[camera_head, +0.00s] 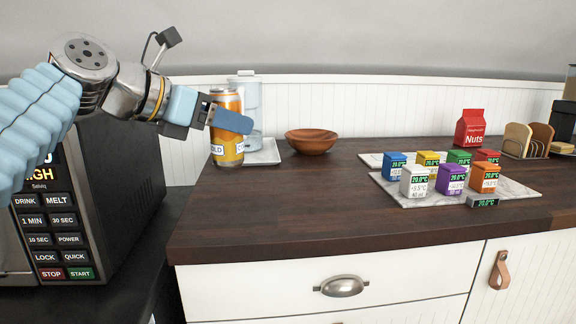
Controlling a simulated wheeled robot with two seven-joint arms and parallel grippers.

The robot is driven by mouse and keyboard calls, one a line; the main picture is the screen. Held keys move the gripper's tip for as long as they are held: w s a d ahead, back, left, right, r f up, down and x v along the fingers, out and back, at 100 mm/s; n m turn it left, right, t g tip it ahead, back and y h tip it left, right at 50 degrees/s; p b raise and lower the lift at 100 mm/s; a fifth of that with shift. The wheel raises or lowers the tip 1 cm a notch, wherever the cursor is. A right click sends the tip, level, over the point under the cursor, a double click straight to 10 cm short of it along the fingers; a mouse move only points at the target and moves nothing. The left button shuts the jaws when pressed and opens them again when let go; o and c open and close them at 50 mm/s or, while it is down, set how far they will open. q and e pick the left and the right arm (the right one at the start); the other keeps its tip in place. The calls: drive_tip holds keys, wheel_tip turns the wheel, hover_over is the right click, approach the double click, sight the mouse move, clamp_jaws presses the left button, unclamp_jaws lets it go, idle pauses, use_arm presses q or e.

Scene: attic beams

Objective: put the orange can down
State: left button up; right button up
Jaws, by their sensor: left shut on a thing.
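The orange can (226,151) is upright at the left end of the dark wooden counter (330,206). It has a white label band low on its side. My left gripper (230,121) comes in from the left and is shut on the can, with a blue finger across its upper front. The can's base is at the counter's surface or very close above it; I cannot tell which. My right gripper is not in view.
A clear pitcher (246,92) on a white tray (265,155) stands close behind the can. A wooden bowl (311,141) is to the right. Several coloured cubes stand on a marble board (391,184). A microwave (112,205) is at the left. The counter's front middle is clear.

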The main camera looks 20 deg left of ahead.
use_arm(q)
drive_tip(key=w+f, duration=1.1)
drive_tip(key=shift+w+a+f, duration=0.1)
drive_tip(key=shift+w+a, duration=0.05)
drive_tip(key=shift+a, duration=0.2)
drive_tip(key=shift+f, duration=0.35)
drive_tip(key=shift+f, duration=0.1)
drive_tip(key=o, duration=1.4)
